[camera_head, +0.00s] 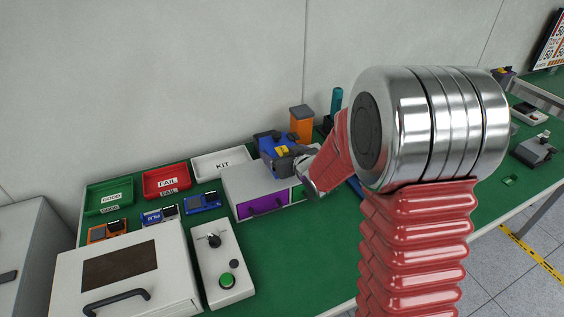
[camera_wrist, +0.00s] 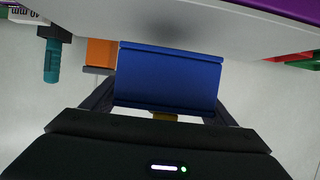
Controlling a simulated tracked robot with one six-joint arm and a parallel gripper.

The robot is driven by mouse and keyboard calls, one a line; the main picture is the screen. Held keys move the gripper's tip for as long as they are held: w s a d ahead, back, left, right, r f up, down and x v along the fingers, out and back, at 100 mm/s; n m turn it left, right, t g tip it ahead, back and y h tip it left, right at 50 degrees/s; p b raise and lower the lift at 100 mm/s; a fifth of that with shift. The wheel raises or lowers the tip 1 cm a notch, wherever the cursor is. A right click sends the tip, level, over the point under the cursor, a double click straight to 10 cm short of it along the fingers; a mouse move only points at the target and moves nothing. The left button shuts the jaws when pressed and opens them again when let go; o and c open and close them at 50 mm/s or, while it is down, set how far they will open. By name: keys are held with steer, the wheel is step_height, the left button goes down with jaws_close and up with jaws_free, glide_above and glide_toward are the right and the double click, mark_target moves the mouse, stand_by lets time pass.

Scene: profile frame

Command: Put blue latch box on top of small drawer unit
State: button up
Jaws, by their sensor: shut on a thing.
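The blue latch box (camera_head: 267,139) with a yellow latch is at the back edge of the small drawer unit's top in the head view. The small drawer unit (camera_head: 240,179) is a light grey box with a purple drawer front. My gripper (camera_head: 285,155) is shut on the blue latch box, reaching in from the right. In the wrist view, the blue latch box (camera_wrist: 170,75) sits between my two fingers (camera_wrist: 165,100), with the drawer unit's pale surface (camera_wrist: 200,25) close beyond it. I cannot tell whether the box touches the unit. My fingers partly hide the box.
A white KIT tray (camera_head: 222,163), red FAIL tray (camera_head: 166,182) and green tray (camera_head: 109,197) stand along the back left. An orange container (camera_head: 301,122) and a teal item (camera_head: 337,99) stand behind my gripper. A button box (camera_head: 222,265) is in front. Green bench space (camera_head: 300,255) is clear.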

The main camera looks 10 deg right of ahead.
steer(key=shift+f, duration=1.8)
steer(key=o, duration=1.6)
steer(key=shift+f, duration=0.15)
steer(key=shift+v, duration=6.1)
